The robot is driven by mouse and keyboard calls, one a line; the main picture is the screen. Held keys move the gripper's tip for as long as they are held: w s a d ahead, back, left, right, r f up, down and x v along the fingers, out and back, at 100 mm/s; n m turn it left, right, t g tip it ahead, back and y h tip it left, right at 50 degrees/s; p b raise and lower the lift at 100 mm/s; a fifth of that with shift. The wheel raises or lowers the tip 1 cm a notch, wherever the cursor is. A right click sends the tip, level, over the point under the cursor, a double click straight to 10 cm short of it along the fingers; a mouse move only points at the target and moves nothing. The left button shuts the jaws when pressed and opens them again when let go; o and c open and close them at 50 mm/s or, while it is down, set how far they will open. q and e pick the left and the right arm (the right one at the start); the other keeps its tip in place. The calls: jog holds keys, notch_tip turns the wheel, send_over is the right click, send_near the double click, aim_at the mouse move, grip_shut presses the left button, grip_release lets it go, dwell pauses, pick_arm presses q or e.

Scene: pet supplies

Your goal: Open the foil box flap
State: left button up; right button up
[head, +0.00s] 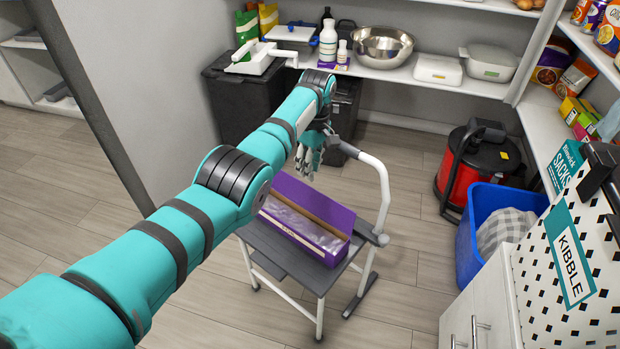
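The foil box (300,240) is a long purple box on a small dark-topped stand (275,255). A purple panel (318,203) stands up along its far side, and silvery foil (300,226) shows inside, so the top looks uncovered. My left arm reaches in from the left across the picture. My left gripper (309,165) points down just above the far left part of the box. I cannot tell whether its fingers touch the panel or how far apart they are. My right gripper is not in view.
The stand has a white rail (382,185) on its right. A blue bin (478,225) with cloth, a red vacuum (482,165) and a kibble container (575,265) stand to the right. Dark bins (238,105) stand behind. Floor around the stand's front is clear.

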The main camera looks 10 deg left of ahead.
pick_arm(q)
notch_tip(320, 180, up, 6)
jog(key=shift+w+r, duration=0.25)
jog(key=shift+d, duration=0.1)
